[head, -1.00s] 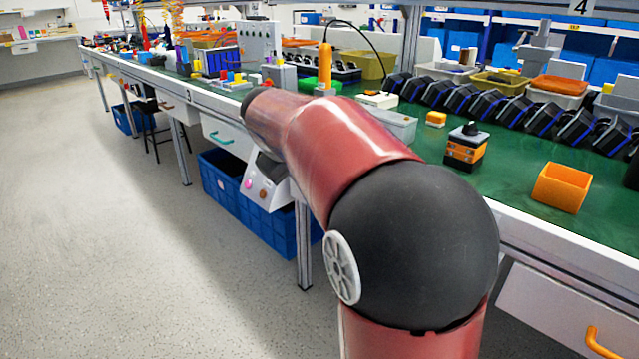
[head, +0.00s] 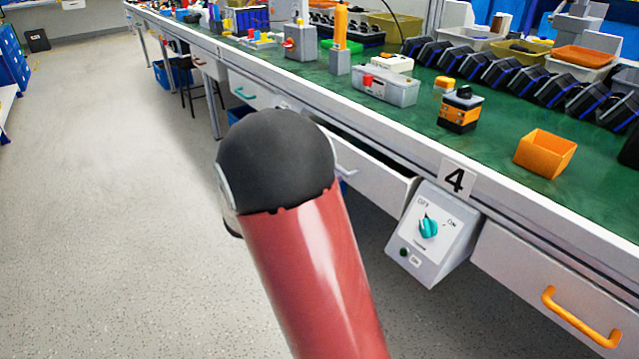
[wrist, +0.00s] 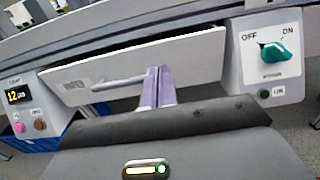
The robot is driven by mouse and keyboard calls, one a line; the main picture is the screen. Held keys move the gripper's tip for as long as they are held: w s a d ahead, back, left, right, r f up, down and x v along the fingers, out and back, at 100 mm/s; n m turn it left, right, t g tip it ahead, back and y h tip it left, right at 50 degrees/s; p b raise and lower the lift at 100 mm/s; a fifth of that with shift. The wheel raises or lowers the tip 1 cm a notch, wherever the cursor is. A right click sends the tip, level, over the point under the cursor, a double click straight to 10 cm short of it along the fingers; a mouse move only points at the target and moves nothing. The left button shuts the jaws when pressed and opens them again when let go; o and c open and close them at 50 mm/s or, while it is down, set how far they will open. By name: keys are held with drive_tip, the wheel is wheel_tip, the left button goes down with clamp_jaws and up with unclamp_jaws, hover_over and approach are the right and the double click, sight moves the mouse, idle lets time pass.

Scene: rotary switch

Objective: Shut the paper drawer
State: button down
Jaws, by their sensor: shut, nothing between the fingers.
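The paper drawer (wrist: 190,55) has a pale front with a grey bar handle (wrist: 120,82) and a label too blurred to read surely. It stands pulled out, with a dark gap along its top edge. In the head view the drawer (head: 385,180) also shows partly open under the bench, its left part hidden behind my arm. My gripper (wrist: 158,70) is shut and empty. Its fingertips lie over the drawer front, at the right end of the handle; I cannot tell whether they touch. The gripper is hidden in the head view.
A switch box with a teal knob (head: 430,226) hangs right of the drawer, its pointer towards OFF. A box with a display (wrist: 18,95) is at the drawer's left. A drawer with an orange handle (head: 580,318) is farther right. The floor at left is clear.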

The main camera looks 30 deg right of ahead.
sight(368, 161)
drive_tip(key=d, duration=0.8)
drive_tip(key=shift+w+d, duration=0.4)
drive_tip(key=d, duration=0.4)
drive_tip(key=shift+w, duration=0.1)
drive_tip(key=shift+r, duration=0.1)
drive_tip(key=shift+d, duration=0.1)
drive_tip(key=shift+w+a, duration=0.1)
drive_tip(key=shift+a, duration=0.15)
drive_tip(key=s+a, duration=0.1)
drive_tip(key=a, duration=1.3)
drive_tip(key=shift+s, duration=0.15)
